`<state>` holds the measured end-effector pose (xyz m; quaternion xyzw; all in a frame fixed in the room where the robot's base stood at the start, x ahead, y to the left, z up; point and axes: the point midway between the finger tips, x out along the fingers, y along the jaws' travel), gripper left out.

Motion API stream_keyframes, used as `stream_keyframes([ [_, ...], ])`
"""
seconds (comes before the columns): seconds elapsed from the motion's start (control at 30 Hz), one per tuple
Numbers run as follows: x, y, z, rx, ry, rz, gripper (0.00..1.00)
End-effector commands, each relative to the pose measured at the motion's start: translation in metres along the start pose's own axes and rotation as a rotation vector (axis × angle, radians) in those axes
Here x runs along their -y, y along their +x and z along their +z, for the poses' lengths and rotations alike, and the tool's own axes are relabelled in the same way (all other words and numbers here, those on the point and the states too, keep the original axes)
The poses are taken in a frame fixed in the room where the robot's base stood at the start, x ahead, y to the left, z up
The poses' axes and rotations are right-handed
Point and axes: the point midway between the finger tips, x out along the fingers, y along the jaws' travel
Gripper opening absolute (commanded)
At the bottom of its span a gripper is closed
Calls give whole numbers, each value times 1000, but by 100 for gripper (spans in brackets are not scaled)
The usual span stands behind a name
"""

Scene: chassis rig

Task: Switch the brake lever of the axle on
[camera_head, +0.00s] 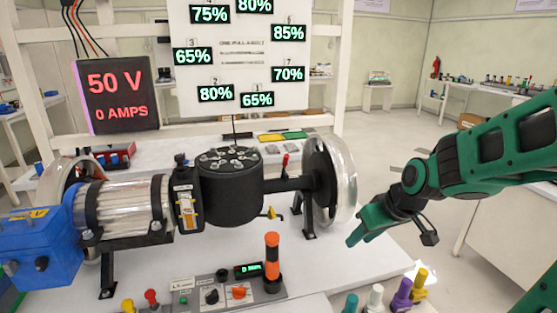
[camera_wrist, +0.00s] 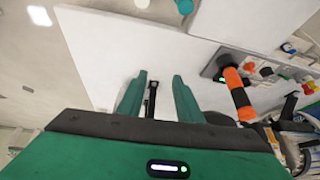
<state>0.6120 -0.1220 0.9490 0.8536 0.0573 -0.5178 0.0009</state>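An upright lever with orange and black bands (camera_head: 272,258) stands at the right end of a grey control panel (camera_head: 185,292) on the white table. It also shows in the wrist view (camera_wrist: 237,92), to the right of my fingers. The axle (camera_head: 288,184) runs from the black drum to a clear-rimmed wheel (camera_head: 335,180). A small red-tipped lever (camera_head: 285,160) and a yellow one (camera_head: 272,213) sit near the axle. I cannot tell which lever is the brake. My gripper (camera_head: 392,238) is right of the wheel, above the table's right side, fingers apart and empty (camera_wrist: 158,95).
A black display reading 50 V (camera_head: 117,93) and a board of percentage readouts (camera_head: 240,60) stand behind. A blue box (camera_head: 40,245) is at left. Several coloured pegs (camera_head: 402,293) stand at the front right. The table's right part is otherwise clear.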

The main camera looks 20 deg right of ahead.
Motion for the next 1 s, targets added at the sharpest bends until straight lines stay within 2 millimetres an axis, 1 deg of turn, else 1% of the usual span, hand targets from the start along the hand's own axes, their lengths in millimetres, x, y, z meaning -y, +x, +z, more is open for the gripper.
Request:
stream_keyframes([
  [0.03,13,14,-21,-65,-64,-33,32],
  [0.07,21,21,-35,-114,-103,-51,32],
  [0.1,31,28,-54,-179,-149,-73,32],
  [0.17,48,37,-80,-278,-207,-103,32],
  [0.2,59,41,-97,-344,-240,-120,32],
  [0.27,74,45,-121,-445,-277,-139,32],
  [0.3,83,46,-137,-513,-294,-148,32],
  [0.4,101,46,-172,-676,-314,-155,32],
  [0.5,108,42,-200,-823,-300,-134,32],
  [0.6,107,38,-221,-935,-266,-95,32],
  [0.7,101,34,-234,-1012,-227,-50,32],
  [0.83,93,31,-242,-1065,-189,-5,32],
  [1.0,91,30,-248,-1086,-176,13,32],
])
